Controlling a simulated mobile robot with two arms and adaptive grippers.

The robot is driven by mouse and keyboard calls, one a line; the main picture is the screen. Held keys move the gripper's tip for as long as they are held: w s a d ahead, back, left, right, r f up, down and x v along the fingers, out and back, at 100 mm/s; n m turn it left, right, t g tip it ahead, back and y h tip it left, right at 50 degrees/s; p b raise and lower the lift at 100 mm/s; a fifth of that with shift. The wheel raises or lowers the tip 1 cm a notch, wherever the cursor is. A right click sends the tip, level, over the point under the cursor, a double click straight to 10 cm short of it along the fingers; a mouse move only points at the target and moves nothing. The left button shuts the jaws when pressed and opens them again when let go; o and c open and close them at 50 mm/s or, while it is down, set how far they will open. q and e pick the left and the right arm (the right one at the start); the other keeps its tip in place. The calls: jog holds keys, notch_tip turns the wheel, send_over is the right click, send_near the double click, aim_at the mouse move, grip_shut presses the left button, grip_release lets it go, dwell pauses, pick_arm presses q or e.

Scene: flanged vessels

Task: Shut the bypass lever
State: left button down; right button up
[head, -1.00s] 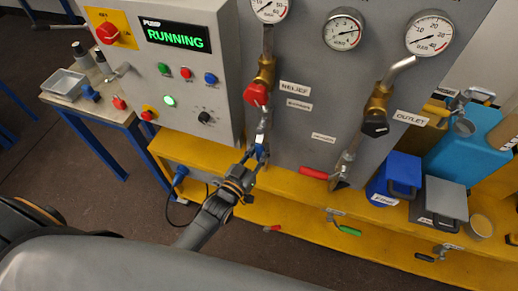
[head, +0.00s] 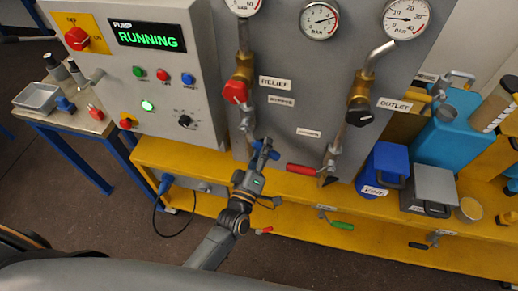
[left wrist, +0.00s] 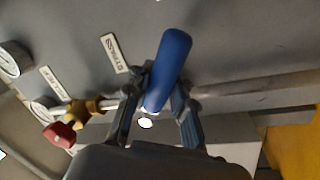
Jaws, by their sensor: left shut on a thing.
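The bypass lever's blue handle (head: 266,148) is on the lower part of the relief pipe, left of the panel's middle, in the head view. My left gripper (head: 260,154) is shut on it. In the left wrist view the blue handle (left wrist: 172,62) sticks up between the two fingers of my left gripper (left wrist: 158,92), tilted a little to the right. The lever's pivot is hidden behind the gripper and the handle. My right gripper is not in view.
Above are a red relief knob (head: 235,92) and gauges. A red-handled lever (head: 303,169) is to the right on the outlet pipe. The pump box (head: 150,75) reads RUNNING at left. A yellow shelf (head: 190,160) runs below, with a blue box (head: 382,170) and a grey box (head: 430,188).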

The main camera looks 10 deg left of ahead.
pick_arm(q)
jog(key=n, duration=0.1)
jog(key=r+n, duration=0.1)
jog(key=n, duration=0.1)
jog(key=d+n+y, duration=0.1)
jog(key=shift+s+r, duration=0.15)
jog(key=shift+r, duration=0.15)
jog(key=shift+d+r+n+t+y, duration=0.2)
jog(key=shift+r+n, duration=0.3)
jog(key=shift+n, duration=0.55)
jog(key=shift+r+n+t+y, duration=0.1)
jog(key=shift+r+n+y, duration=0.3)
jog(key=shift+n, duration=0.65)
jog(key=shift+r, duration=0.15)
jog(key=c, duration=1.3)
grip_release()
jog(key=shift+c, duration=0.2)
jog(key=shift+o, duration=1)
jog(key=shift+a+r, duration=0.1)
jog(key=shift+r, duration=0.15)
jog(key=s+f, duration=0.2)
jog(key=s, duration=1)
jog(key=shift+a+f, duration=0.2)
